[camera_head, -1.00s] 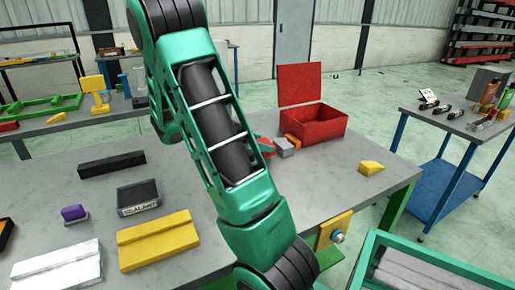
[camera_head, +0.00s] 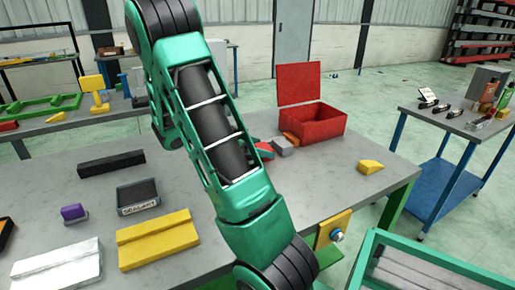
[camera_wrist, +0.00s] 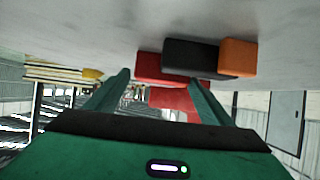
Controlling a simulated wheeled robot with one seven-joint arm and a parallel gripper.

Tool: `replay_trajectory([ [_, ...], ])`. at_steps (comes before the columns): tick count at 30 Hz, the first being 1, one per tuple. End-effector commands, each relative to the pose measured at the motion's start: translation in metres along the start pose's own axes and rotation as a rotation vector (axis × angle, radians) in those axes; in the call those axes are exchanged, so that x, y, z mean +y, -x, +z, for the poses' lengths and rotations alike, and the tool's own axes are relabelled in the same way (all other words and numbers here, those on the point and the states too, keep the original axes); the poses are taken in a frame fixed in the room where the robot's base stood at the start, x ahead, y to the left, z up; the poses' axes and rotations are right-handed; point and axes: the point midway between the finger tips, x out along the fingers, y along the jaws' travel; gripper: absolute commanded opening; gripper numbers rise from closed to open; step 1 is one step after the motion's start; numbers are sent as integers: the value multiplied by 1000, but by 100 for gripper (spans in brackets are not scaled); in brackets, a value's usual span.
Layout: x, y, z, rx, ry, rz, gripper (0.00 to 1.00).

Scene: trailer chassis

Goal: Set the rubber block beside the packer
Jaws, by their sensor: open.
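A small dark block (camera_wrist: 190,57), which looks like the rubber block, sits on the grey table between a red block (camera_wrist: 150,68) and an orange block (camera_wrist: 238,58) in the wrist view, where the table is at the top. In the head view it appears as a grey block (camera_head: 283,147) in front of the orange block (camera_head: 292,138), with the red block (camera_head: 265,149) to its left. I cannot tell which thing is the packer. My gripper (camera_wrist: 160,82) is open and empty, its fingers toward the blocks and apart from them. My arm mostly hides it in the head view.
An open red box (camera_head: 318,124) stands behind the blocks. A yellow wedge (camera_head: 370,167) lies to the right. A black bar (camera_head: 111,163), a sealant box (camera_head: 138,197), a purple item (camera_head: 74,213) and a yellow angled bar (camera_head: 158,240) lie left of my arm.

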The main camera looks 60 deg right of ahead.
Motion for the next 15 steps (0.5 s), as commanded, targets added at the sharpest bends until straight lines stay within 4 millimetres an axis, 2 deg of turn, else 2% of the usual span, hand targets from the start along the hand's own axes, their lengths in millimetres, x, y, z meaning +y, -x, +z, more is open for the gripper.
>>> replay_trajectory([
  [5, -3, 8, 0, -7, 6, -9, 81],
  [8, -3, 23, 0, -5, 6, -9, 81],
  [15, -2, 72, -1, -5, 4, -9, 81],
])
